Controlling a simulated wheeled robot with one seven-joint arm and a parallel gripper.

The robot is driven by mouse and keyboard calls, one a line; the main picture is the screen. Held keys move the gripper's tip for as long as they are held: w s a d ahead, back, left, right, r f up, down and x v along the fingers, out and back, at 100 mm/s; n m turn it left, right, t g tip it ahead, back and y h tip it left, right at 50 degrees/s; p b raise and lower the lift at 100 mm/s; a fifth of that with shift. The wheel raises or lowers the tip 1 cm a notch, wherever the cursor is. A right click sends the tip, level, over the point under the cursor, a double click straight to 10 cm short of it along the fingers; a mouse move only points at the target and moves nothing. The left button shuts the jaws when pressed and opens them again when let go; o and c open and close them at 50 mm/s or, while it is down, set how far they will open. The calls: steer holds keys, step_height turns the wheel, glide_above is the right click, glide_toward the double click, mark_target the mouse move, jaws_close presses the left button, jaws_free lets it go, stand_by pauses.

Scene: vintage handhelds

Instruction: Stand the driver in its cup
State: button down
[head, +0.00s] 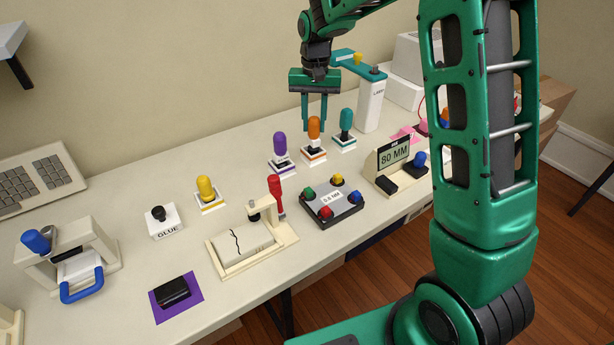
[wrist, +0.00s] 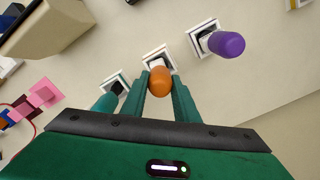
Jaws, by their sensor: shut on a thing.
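My gripper (head: 315,122) points down with its fingers shut on the orange driver (head: 313,128). The driver is upright, and its rounded orange end also shows between the fingers in the wrist view (wrist: 160,82). Directly below it is a white, square, orange-edged cup (head: 314,156), which shows just beyond the driver in the wrist view (wrist: 147,51). The driver's lower end is at or just over this cup; I cannot tell whether it rests fully inside.
A purple driver (head: 280,141) stands left of the orange one and a teal driver (head: 347,120) stands close on the right. A yellow driver (head: 206,187) stands farther left. A white post with a teal arm (head: 370,104) rises behind right. A button box (head: 331,203) lies in front.

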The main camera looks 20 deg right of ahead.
steer(key=shift+f, duration=0.45)
steer(key=c, duration=1.3)
jaws_free()
